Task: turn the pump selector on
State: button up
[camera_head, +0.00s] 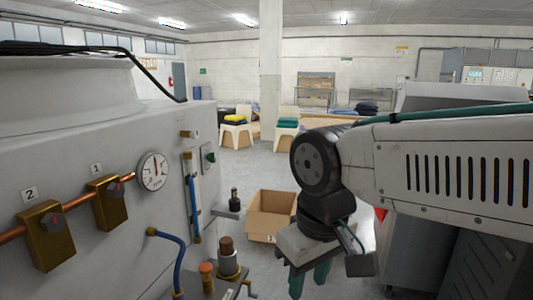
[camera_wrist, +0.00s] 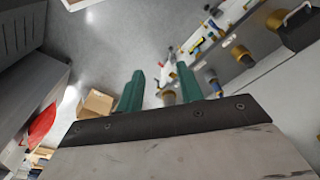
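A small grey box with a dark knob on a green plate (camera_head: 208,156) is on the far part of the machine's front panel; it may be the pump selector, but no label is readable and its setting is too small to tell. My gripper (camera_head: 309,288) hangs low in front of the panel, to the right of and apart from that box. In the wrist view my gripper (camera_wrist: 160,70) shows two green fingers spread apart with nothing between them. I cannot pick out the selector for certain in the wrist view.
The panel carries brass valves marked 1 (camera_head: 110,202) and 2 (camera_head: 46,234), a round gauge (camera_head: 154,171) and a blue hose (camera_head: 171,246). A small shelf (camera_head: 227,212) juts out. An open cardboard box (camera_head: 270,213) sits on the floor.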

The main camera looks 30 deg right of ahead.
aim_at(211, 158)
jog(key=k, duration=0.45)
jog(key=z, duration=0.8)
jog(key=i, duration=1.35)
jog(key=u, duration=0.6)
